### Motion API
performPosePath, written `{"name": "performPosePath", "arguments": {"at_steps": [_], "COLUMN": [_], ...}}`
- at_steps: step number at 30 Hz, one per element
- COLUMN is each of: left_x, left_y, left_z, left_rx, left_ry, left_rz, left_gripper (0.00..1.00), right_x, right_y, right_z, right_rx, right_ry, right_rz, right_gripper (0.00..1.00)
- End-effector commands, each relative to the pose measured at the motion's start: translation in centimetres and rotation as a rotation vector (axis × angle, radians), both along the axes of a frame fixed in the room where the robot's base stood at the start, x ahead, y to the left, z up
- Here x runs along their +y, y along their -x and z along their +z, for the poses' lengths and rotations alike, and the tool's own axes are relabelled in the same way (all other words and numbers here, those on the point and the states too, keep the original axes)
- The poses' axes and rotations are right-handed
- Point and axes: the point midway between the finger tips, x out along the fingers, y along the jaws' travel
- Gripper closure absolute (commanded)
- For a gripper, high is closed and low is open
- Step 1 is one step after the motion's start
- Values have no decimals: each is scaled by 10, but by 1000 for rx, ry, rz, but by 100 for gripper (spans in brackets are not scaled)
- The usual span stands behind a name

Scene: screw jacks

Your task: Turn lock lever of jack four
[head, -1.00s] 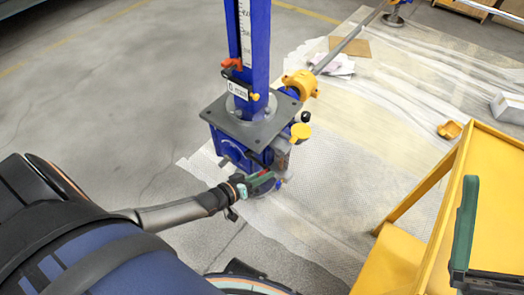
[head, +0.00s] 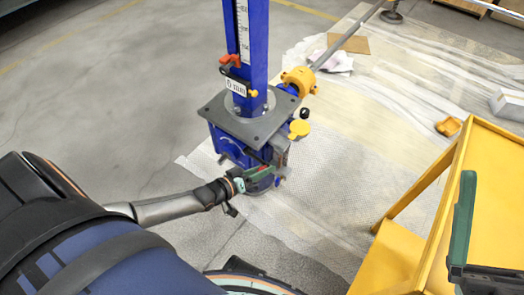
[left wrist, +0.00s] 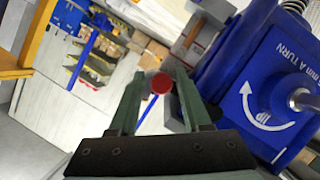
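The blue screw jack (head: 228,146) stands upright left of the yellow frame, with a grey top plate and a blue column. In the left wrist view its blue housing (left wrist: 240,75) is at the right, with a white turn arrow. A round red knob (left wrist: 160,83), which looks like the lock lever's end, shows between my left gripper's (left wrist: 160,85) green fingertips, with gaps at both sides. In the head view the left gripper (head: 258,173) is low at the jack's front. My right gripper (head: 466,215) shows one green finger at the right edge; no second finger lies beside it.
A yellow frame or cart (head: 490,180) stands at the right, under my right gripper. Pale sheeting (head: 390,110) covers the floor at the right. The floor at the left is clear.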

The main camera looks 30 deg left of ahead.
Motion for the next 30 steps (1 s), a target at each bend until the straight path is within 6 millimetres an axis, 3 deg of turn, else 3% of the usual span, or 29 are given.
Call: {"name": "performPosePath", "arguments": {"at_steps": [11,16,26,30], "left_x": [2,5,27,33], "left_y": [-1,9,74,93], "left_z": [0,4,28,34], "left_rx": [-2,2,2,0], "left_ry": [-4,-5,-5,-4], "left_rz": [1,0,1,2], "left_gripper": [44,44,44,44], "right_x": [0,0,-1,-8], "right_y": [0,0,3,-25], "right_z": [0,6,38,4], "right_rx": [-1,-3,-36,142], "right_ry": [1,4,34,25], "right_rz": [0,-2,-26,-74], "right_gripper": [0,0,0,0]}}
